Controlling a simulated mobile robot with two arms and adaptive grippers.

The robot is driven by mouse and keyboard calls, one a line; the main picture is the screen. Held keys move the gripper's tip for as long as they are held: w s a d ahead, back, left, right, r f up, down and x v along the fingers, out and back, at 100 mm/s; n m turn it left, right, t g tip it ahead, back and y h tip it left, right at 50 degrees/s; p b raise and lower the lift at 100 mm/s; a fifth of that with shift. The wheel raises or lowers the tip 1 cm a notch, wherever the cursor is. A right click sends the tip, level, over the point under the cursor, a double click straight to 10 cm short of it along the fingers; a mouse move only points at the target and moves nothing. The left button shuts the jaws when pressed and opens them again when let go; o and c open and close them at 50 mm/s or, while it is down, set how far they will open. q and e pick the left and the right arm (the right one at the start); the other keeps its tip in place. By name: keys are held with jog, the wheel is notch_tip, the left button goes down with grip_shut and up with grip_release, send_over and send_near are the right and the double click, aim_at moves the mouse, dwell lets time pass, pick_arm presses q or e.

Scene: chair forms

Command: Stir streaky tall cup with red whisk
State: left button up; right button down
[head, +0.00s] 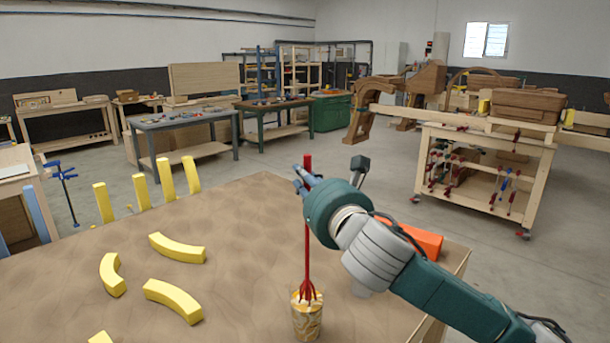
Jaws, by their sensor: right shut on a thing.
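The streaky tall cup (307,322) stands upright near the front of the brown table, with swirled orange-brown and white streaks. The red whisk (307,245) is upright, its handle rising high above the cup. Its wire head is at the cup's mouth, with the lower end inside or behind the rim; how deep I cannot tell. My right gripper (306,181) comes in from the right and is shut on the upper part of the whisk handle. The fingertips are partly hidden by the wrist. My left gripper is not in view.
On the brown table (235,235), several yellow curved blocks (177,248) lie left of the cup. An orange block (425,240) sits behind my right arm. Upright yellow pieces (166,180) stand along the far left edge. The table between cup and blocks is clear.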

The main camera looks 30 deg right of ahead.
jog(key=shift+f+b, duration=1.35)
jog(key=shift+f, duration=1.15)
jog(key=shift+d+y, duration=0.1)
jog(key=shift+y, duration=0.2)
